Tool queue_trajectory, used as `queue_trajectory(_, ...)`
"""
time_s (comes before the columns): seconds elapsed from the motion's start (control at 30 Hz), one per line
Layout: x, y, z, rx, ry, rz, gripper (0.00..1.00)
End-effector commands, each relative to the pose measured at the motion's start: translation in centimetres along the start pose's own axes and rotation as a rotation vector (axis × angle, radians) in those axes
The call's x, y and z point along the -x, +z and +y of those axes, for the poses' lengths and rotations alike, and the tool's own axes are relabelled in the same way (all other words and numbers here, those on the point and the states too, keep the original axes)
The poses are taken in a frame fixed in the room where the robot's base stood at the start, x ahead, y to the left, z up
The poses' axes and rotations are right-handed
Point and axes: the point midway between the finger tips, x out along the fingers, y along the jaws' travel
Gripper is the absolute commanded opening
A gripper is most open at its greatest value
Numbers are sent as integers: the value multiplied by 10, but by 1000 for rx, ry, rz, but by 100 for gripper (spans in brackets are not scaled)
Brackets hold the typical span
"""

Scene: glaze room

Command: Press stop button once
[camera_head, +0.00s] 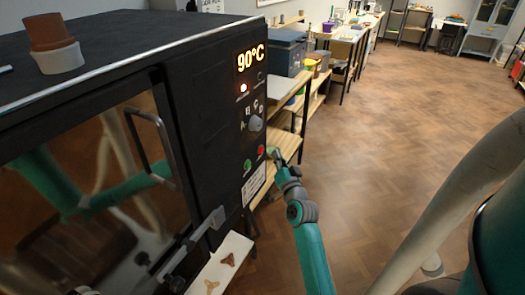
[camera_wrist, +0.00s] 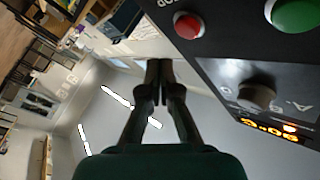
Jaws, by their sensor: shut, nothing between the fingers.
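The red button (camera_head: 261,149) is low on the right side of the black oven's control panel, beside a green button (camera_head: 247,163). In the wrist view, the red button (camera_wrist: 188,25) is at the top and the green button (camera_wrist: 297,14) in the top right corner. My gripper (camera_head: 271,153) is just right of the red button in the head view. In the wrist view, my gripper (camera_wrist: 160,66) has its fingers together, empty, with the tips off to the lower left of the red button. I see no contact.
A glass door with a handle (camera_head: 154,138) faces left. Stacked pots (camera_head: 56,55) stand on top.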

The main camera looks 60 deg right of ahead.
Motion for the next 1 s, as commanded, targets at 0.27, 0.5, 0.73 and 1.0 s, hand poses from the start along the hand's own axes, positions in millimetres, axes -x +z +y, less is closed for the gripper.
queue_trajectory(0.27,-14,10,-10,0,0,0,0)
queue_trajectory(0.5,-16,12,-12,0,0,0,0)
queue_trajectory(0.73,-16,12,-11,0,0,0,0)
queue_trajectory(1.0,-16,12,-11,0,0,0,0)
